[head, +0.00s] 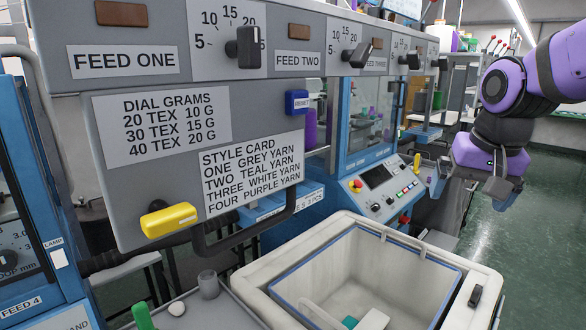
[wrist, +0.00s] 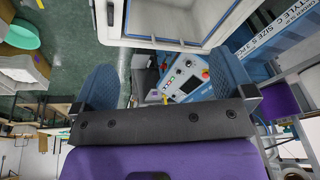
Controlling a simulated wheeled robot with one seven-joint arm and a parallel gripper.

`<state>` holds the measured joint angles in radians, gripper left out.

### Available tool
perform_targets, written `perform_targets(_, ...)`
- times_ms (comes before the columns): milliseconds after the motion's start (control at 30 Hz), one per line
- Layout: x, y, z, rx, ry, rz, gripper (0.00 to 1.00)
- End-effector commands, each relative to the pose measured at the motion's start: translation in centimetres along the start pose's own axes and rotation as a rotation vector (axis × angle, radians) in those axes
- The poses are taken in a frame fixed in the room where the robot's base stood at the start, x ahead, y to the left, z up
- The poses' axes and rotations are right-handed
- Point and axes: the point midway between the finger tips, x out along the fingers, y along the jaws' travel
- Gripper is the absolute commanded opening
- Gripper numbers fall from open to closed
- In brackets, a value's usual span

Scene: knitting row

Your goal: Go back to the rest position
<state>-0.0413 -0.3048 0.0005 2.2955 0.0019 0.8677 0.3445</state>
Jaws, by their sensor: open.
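My gripper (head: 470,182) is at the right of the head view, on my purple and black arm, raised in the air to the right of the blue machine. In the wrist view my gripper (wrist: 168,80) shows two blue-grey fingers set wide apart. Nothing is between them, so it is open and empty. It is apart from the machine and the bin in the head view.
A grey panel (head: 105,215) with dials, labels and a yellow handle fills the left. A cream bin (head: 262,308) with a few things inside stands low in front. A control console (head: 385,192) stands behind. Green floor (head: 535,230) is clear at the right.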

Motion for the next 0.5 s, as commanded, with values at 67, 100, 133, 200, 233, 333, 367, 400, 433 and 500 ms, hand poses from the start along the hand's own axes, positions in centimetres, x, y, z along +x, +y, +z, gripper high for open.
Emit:
perform_targets(67, -1.4, 0.9, 1.9, -0.042, 0.031, -0.008, 1.0)
perform_targets(100, -2.0, 1.3, 2.8, -0.064, 0.044, -0.011, 1.0)
perform_targets(133, -2.4, 1.6, 3.5, -0.081, 0.054, -0.013, 1.0)
perform_targets(200, -3.2, 2.3, 5.2, -0.121, 0.076, -0.016, 1.0)
perform_targets(233, -3.5, 2.6, 5.9, -0.137, 0.086, -0.017, 1.0)
perform_targets(333, -4.2, 3.6, 8.2, -0.193, 0.118, -0.02, 1.0)
perform_targets(367, -4.4, 3.8, 8.8, -0.208, 0.128, -0.02, 1.0)
perform_targets(400, -4.6, 4.1, 9.6, -0.226, 0.138, -0.02, 1.0)
perform_targets(433, -4.7, 4.3, 10.1, -0.24, 0.145, -0.02, 1.0)
perform_targets(500, -4.8, 4.7, 11.1, -0.266, 0.16, -0.019, 1.0)
